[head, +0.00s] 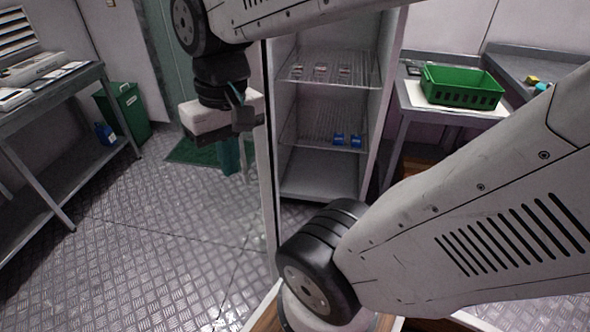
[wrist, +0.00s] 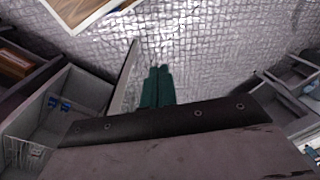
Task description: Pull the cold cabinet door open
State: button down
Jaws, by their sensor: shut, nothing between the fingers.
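The cold cabinet (head: 318,172) stands upright in the middle of the head view, its shelves exposed. Its door (head: 269,190) stands open, seen nearly edge-on at the cabinet's left side. In the wrist view the door (wrist: 125,77) is a thin panel jutting out from the cabinet (wrist: 88,90). My gripper (head: 229,160) is left of the door in the head view, its teal fingers pointing down. In the wrist view the fingers (wrist: 157,86) are together and empty, just right of the door. Whether they touch it I cannot tell.
Wire shelves hold red-marked packs (head: 320,70) and blue packs (head: 347,140). A green crate (head: 462,99) sits on a table at right. A steel bench (head: 60,150) and green bin (head: 128,108) stand at left. The floor (head: 150,235) at left is clear.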

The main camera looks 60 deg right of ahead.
jog(key=d+f+m+t+y, duration=0.2)
jog(key=d+f+m, duration=0.55)
jog(key=d, duration=0.35)
jog(key=w+d+f+m+t+y, duration=0.1)
jog(key=d+f+m+t, duration=0.2)
jog(key=d+f+m, duration=0.7)
jog(key=d+f+m+t+y, duration=0.2)
jog(key=d+f+m, duration=0.2)
jog(key=d+m, duration=0.65)
jog(key=w+a+f+n, duration=0.2)
jog(key=w+a+f, duration=0.1)
jog(key=w+f, duration=0.4)
jog(key=shift+w+a+f, duration=0.3)
jog(key=shift+w, duration=0.6)
